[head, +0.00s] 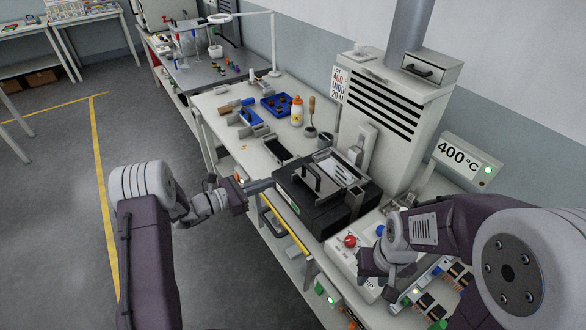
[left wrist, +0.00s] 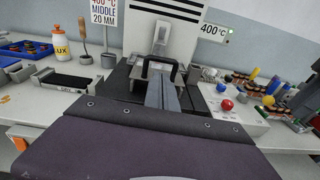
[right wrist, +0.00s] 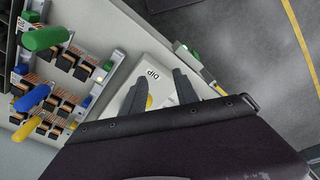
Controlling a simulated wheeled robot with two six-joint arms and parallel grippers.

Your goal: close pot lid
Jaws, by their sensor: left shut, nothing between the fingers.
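The pot is a black box (head: 325,213) on the bench, also in the left wrist view (left wrist: 120,82). A dark arched handle (head: 313,177) stands on its top, towards the left side. It also shows in the left wrist view (left wrist: 156,63). A shiny silver area (head: 343,168) shows beside the handle; I cannot tell exactly how much the lid covers. My left gripper (head: 268,185) is shut and empty at the pot's left edge; its fingers (left wrist: 163,92) point towards the handle. My right gripper (right wrist: 160,88) is open and empty above the control box.
The white control box (head: 350,259) has a red button (head: 350,241). Behind the pot stands a vented white hood (head: 390,110). A small black-topped tray (head: 277,148), flux bottle (head: 297,112) and blue tray (head: 275,104) lie farther along the bench. Circuit boards (right wrist: 75,65) lie near my right gripper.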

